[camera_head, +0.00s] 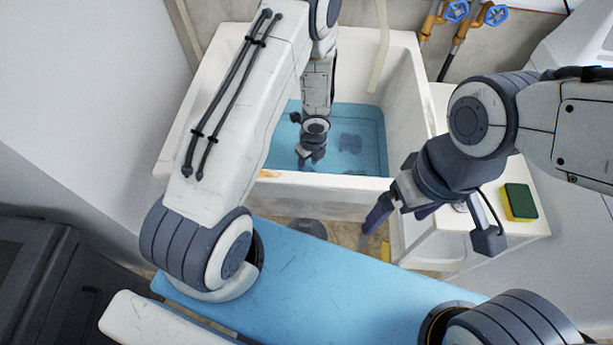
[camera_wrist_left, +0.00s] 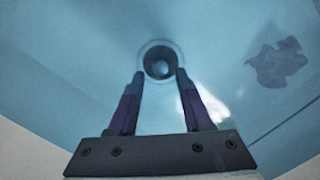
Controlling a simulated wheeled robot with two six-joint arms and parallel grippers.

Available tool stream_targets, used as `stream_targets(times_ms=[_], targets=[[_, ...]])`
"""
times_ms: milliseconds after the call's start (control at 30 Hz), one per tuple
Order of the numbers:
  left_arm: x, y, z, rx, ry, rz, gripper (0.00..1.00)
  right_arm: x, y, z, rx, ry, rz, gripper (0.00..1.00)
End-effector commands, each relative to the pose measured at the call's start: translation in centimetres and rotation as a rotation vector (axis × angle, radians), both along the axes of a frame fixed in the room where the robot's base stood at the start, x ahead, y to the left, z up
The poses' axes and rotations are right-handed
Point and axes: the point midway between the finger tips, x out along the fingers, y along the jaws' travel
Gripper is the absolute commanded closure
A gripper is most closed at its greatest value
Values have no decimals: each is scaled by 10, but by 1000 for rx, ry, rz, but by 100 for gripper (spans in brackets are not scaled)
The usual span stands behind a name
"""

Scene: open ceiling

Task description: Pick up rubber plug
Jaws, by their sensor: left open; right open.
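In the left wrist view, a round grey plug (camera_wrist_left: 160,66) sits in a ring-shaped drain at the bottom of the sink. My left gripper (camera_wrist_left: 159,77) is open, its two fingers on either side of the line to the plug; I cannot tell whether they touch it. In the head view, my left gripper (camera_head: 311,158) points down inside the white sink (camera_head: 408,85), over its blue, water-like bottom. The plug is hidden there behind my left arm. My right gripper (camera_head: 402,212) is open and empty, outside the sink at its front right.
The sink's front wall (camera_head: 330,187) stands between my body and the basin. A dark patch (camera_head: 350,142) lies on the basin bottom, right of my left gripper. A green and yellow sponge (camera_head: 519,202) lies on a white stand. Blue-handled valves (camera_head: 495,15) are on the back wall.

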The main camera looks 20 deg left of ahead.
Motion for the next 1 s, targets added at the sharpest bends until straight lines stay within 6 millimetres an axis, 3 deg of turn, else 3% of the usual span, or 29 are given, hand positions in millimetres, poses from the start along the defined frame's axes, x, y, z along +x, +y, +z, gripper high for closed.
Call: stream_targets(times_ms=[33,167,467,500,600,633,1000], targets=[[1,1,-15,0,1,0,51,0,0,-11,0,0,0,0],[2,3,-32,0,1,0,51,0,0,-21,0,0,0,0],[3,3,-35,0,0,1,51,0,0,-22,0,0,0,0],[3,3,-35,0,0,1,54,0,0,-22,0,0,0,0],[3,4,-35,0,0,1,93,0,0,-22,0,0,0,0],[3,4,-35,0,0,1,100,0,0,-22,0,0,0,0],[3,4,-32,1,-1,2,100,0,0,-20,0,0,0,0]])
